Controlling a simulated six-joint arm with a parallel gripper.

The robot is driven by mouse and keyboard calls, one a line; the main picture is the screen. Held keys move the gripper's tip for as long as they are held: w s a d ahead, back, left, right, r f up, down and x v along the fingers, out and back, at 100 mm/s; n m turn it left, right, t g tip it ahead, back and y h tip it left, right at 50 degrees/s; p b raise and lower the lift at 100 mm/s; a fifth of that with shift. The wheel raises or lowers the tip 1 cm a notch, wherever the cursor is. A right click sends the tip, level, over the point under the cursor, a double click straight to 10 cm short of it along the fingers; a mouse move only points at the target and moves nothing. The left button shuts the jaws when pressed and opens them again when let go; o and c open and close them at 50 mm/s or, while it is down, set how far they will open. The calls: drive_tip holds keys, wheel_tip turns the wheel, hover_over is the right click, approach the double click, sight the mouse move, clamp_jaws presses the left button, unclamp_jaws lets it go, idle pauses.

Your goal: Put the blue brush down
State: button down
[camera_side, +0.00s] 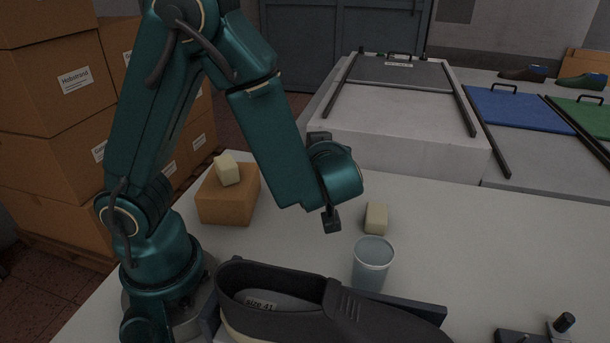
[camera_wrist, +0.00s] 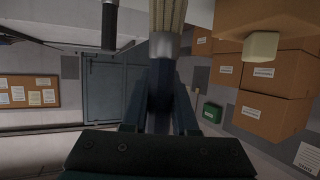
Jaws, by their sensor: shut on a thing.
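In the wrist view my gripper (camera_wrist: 160,100) is shut on a brush (camera_wrist: 160,80). The brush has pale bristles (camera_wrist: 168,12), a grey metal collar and a dark bluish handle that runs down between the two fingers. The bristles point away from the gripper, and their ends are cut off by the top of the picture. In the side view the wrist is held above the white table (camera_side: 500,235). The brush cannot be made out there, and my arm hides most of the gripper.
A dark shoe (camera_side: 300,305) marked size 41 lies at the front, beside a translucent cup (camera_side: 372,264) and a cream block (camera_side: 376,218). Another cream block (camera_side: 227,170) sits on a brown box (camera_side: 228,196). Table at right of the cup is mostly free.

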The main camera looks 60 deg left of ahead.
drive_tip(key=shift+f, duration=3.85)
drive_tip(key=shift+f, duration=0.15)
drive_tip(key=c, duration=0.7)
unclamp_jaws()
